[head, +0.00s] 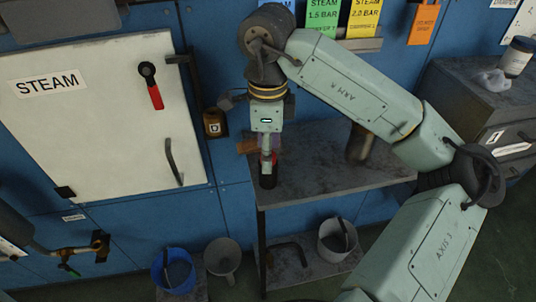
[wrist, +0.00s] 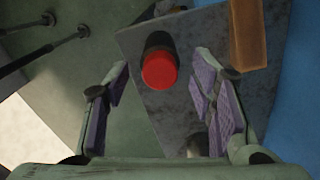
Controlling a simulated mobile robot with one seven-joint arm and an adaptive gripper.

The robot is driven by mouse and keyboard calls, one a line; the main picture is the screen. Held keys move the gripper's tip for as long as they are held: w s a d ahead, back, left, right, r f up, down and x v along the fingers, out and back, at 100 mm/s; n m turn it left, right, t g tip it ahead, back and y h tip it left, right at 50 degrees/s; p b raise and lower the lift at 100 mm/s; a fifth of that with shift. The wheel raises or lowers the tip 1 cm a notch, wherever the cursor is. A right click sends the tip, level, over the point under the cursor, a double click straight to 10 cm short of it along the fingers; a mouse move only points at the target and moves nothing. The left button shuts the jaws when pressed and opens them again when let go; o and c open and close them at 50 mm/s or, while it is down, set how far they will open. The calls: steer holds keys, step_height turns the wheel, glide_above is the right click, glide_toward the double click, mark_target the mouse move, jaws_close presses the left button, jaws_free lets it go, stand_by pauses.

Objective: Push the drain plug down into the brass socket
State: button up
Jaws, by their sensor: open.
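My gripper (head: 266,145) points down over the left front corner of a grey metal table and is open. In the wrist view its purple-padded fingers (wrist: 163,105) stand wide apart. A black cylinder with a red top (wrist: 158,72) stands beyond them, in line with the gap, and nothing is held. In the head view its black lower part (head: 267,182) shows just below my gripper. I cannot tell whether it is the drain plug. A brownish, brass-like cylinder (head: 360,146) stands on the table to the right; I cannot make out a socket opening.
The table (head: 310,180) is mostly bare. A wooden block (wrist: 247,30) lies near the red-topped cylinder. A white STEAM door (head: 100,130) is at left. Brass pipework (head: 75,249) is low left. A blue bucket (head: 175,275) and grey buckets (head: 222,256) stand below.

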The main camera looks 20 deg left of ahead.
steer(key=shift+f, duration=0.4)
steer(key=shift+c, duration=0.2)
jaws_close()
